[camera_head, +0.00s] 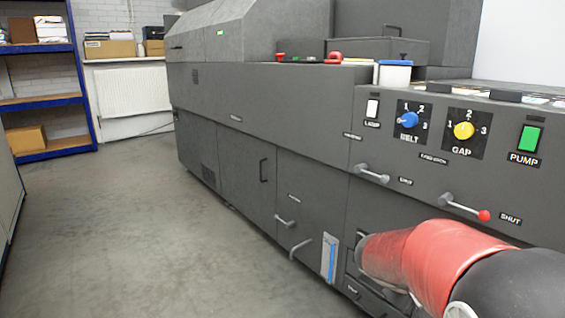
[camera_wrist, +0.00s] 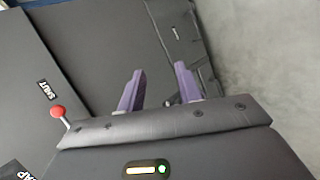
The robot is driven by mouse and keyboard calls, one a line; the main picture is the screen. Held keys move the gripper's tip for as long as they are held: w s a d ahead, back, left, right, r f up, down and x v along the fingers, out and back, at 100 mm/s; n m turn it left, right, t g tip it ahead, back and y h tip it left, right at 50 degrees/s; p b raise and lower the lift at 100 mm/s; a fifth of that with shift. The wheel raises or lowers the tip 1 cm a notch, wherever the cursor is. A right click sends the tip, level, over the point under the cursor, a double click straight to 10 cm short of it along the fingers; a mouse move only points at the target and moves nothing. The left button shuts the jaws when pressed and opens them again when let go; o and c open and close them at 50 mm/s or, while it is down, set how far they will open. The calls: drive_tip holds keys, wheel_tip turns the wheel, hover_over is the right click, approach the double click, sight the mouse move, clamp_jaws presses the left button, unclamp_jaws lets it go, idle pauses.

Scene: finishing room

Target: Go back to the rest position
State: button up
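My gripper (camera_wrist: 159,68) shows in the wrist view with its two purple fingers apart and nothing between them. The grey side of the machine (camera_wrist: 90,45) lies beyond the fingers. In the head view my red and black arm reaches in from the lower right, low in front of the machine (camera_head: 260,110). The fingers cannot be made out in that view. The lever with the red knob (camera_head: 483,215) is above my arm, beside the SHUT label; a red knob (camera_wrist: 58,112) also shows left of the fingers in the wrist view.
The panel carries a blue BELT knob (camera_head: 409,119), a yellow GAP knob (camera_head: 463,130), a green PUMP switch (camera_head: 530,138) and another lever (camera_head: 372,174). Handles (camera_head: 285,221) stick out of the lower front. The floor (camera_head: 130,220) on the left is clear. Blue shelves (camera_head: 75,60) stand behind.

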drive_tip(key=s+a+r+m+t+y+p, duration=0.1)
drive_tip(key=s+a+r+y, duration=0.3)
drive_tip(key=s+a, duration=0.4)
drive_tip(key=s+a+r+m+t+y+p, duration=0.2)
drive_tip(key=s+a+r+y, duration=0.3)
drive_tip(key=s+a, duration=0.3)
drive_tip(key=shift+s+r+m+t+p, duration=0.3)
drive_tip(key=shift+s+r+p, duration=0.2)
drive_tip(key=shift+s+p, duration=0.4)
drive_tip(key=shift+c, duration=0.3)
